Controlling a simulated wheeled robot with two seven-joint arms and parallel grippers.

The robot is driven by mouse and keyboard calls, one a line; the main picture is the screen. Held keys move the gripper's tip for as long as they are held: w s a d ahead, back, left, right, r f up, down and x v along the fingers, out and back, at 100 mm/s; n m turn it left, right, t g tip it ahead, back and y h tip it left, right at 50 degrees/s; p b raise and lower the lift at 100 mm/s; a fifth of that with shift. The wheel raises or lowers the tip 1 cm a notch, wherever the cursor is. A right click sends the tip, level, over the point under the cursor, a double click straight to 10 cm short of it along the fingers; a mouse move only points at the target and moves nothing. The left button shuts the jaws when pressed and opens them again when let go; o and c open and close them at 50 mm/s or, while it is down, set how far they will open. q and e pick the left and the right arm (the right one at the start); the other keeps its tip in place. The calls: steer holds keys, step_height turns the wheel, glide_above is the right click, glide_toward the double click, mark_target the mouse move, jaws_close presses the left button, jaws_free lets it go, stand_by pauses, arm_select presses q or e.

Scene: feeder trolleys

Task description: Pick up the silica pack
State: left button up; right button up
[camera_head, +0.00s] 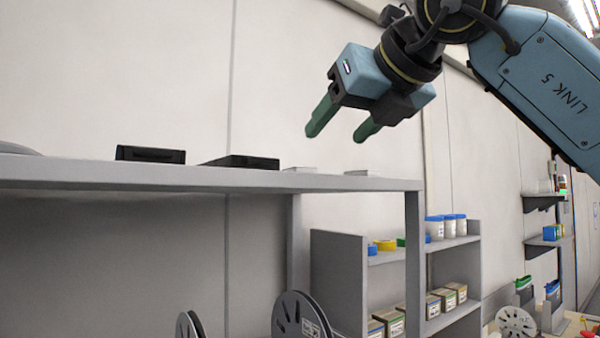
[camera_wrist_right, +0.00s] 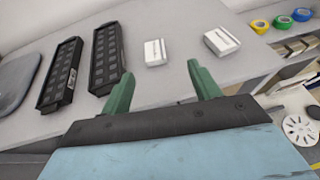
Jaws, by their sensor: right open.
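Two small white packs with printed labels lie flat on the grey top shelf, and I cannot tell which is the silica pack. The left white pack (camera_wrist_right: 155,52) also shows edge-on in the head view (camera_head: 300,169). The right white pack (camera_wrist_right: 221,41) also shows near the shelf's right end in the head view (camera_head: 362,173). My right gripper (camera_head: 336,134) is open and empty above the shelf, its green fingers pointing down toward the packs. In the wrist view its fingertips (camera_wrist_right: 160,69) are apart, with the left pack beyond the gap. My left gripper is not in view.
Two black slotted trays (camera_wrist_right: 106,58) (camera_wrist_right: 62,74) lie left of the packs on the grey shelf (camera_head: 370,184). A dark grey flat object (camera_wrist_right: 16,78) lies farther left. A lower rack (camera_head: 340,262) holds tape rolls, tubs and boxes. Reels (camera_head: 300,316) stand below.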

mark_target(304, 167)
steer(key=x, duration=0.2)
steer(key=p+x, duration=0.1)
steer(key=x, duration=0.1)
steer(key=shift+w+a+f, duration=0.15)
steer(key=shift+a, duration=0.25)
steer(key=shift+w+a+f, duration=0.1)
steer(key=shift+w, duration=0.15)
steer(key=shift+w+a+f+p, duration=0.4)
steer(key=shift+w+a+p, duration=0.25)
steer(key=shift+p, duration=0.25)
steer(key=shift+p+x, duration=0.5)
steer(key=shift+x, duration=0.75)
steer(key=shift+w+a+f, duration=0.15)
steer(key=shift+a, duration=0.05)
steer(key=shift+c, duration=0.3)
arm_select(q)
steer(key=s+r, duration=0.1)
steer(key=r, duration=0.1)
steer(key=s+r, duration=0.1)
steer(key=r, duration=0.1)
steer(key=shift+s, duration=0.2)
arm_select(e)
steer(key=c, duration=1)
